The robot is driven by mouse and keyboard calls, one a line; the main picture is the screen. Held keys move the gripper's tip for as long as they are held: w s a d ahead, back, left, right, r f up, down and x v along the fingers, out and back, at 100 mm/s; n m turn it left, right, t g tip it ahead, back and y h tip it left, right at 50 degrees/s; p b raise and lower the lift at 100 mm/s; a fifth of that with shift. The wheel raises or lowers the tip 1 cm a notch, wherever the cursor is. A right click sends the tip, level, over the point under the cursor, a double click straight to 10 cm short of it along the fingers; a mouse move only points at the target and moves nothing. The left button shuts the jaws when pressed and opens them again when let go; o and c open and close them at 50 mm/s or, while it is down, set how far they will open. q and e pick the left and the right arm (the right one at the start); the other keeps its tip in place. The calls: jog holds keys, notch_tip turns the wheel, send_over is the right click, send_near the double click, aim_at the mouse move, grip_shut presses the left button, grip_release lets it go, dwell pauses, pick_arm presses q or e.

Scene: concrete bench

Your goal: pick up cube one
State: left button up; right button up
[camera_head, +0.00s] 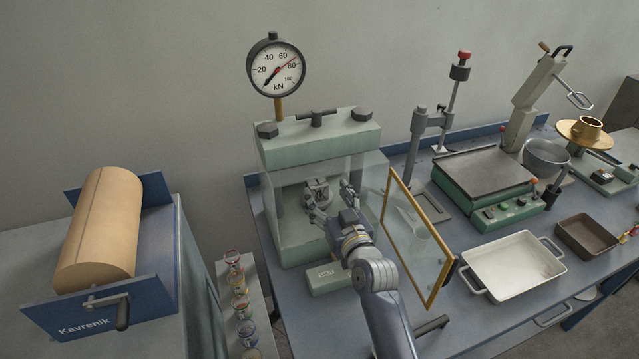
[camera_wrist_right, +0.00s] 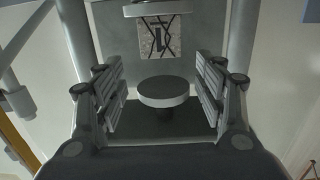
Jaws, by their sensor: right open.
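Cube one (camera_wrist_right: 161,37) is a pale grey block with dark crack lines and a dark mark on its face. In the right wrist view it shows beyond my fingers, just under a round plate. In the head view the cube (camera_head: 317,188) is small inside the green press (camera_head: 318,140), partly hidden by my gripper. My right gripper (camera_head: 329,196) reaches into the press from the front. Its two fingers are apart with nothing between them that I can see held; in the wrist view the gripper (camera_wrist_right: 162,88) frames a round dark-topped disc (camera_wrist_right: 164,92). My left gripper is not in view.
The press's columns (camera_wrist_right: 240,35) stand close on both sides. Its yellow-framed clear door (camera_head: 432,290) stands open right of my arm. A white tray (camera_head: 480,289), a green scale-like device (camera_head: 488,205) and a dark tray (camera_head: 566,240) lie further right. A gauge (camera_head: 277,68) tops the press.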

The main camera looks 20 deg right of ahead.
aim_at(320, 187)
jog(key=shift+w+a+f, duration=0.1)
jog(key=shift+w, duration=0.9)
jog(key=shift+w+f, duration=0.15)
jog(key=shift+w, duration=0.15)
jog(key=w, duration=0.3)
jog(key=w+p, duration=0.1)
jog(key=shift+w+a+f, duration=0.15)
jog(key=shift+w+f, duration=0.05)
jog(key=shift+f, duration=0.1)
jog(key=shift+w+f, duration=0.1)
jog(key=shift+w, duration=0.15)
jog(key=c, duration=0.9)
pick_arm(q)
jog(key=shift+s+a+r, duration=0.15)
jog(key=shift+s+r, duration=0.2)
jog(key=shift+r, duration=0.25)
pick_arm(e)
jog(key=c, duration=0.4)
